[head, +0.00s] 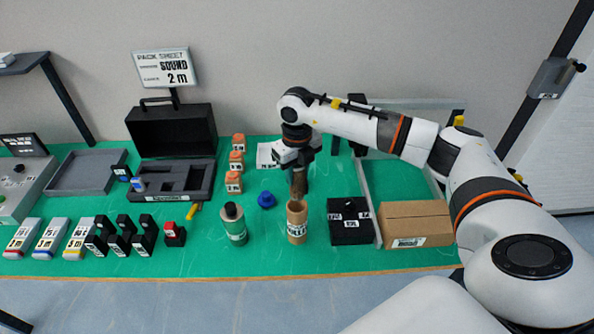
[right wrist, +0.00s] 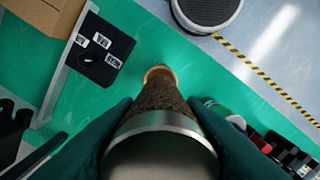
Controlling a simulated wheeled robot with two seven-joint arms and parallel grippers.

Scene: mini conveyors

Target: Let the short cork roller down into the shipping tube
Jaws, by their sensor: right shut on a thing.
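The short cork roller (head: 298,184) hangs upright, brown and speckled, below my right gripper (head: 297,162). In the right wrist view, the roller (right wrist: 162,98) is between the two dark fingers of my right gripper (right wrist: 158,135), with a pale metal-like end nearest the camera. The shipping tube (head: 297,232) is a tan cardboard cylinder with a label, standing upright on the green table. The roller's lower end is close to the tube's rim in the head view; I cannot tell the gap. A tan rim of the tube (right wrist: 158,70) shows just past the roller. My left gripper is out of view.
A dark green canister (head: 235,230) with a black top and a blue knob (head: 266,200) stand left of the tube. A black box (head: 350,232) and a cardboard carton (head: 416,222) are to its right. Orange blocks (head: 236,162) stand behind.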

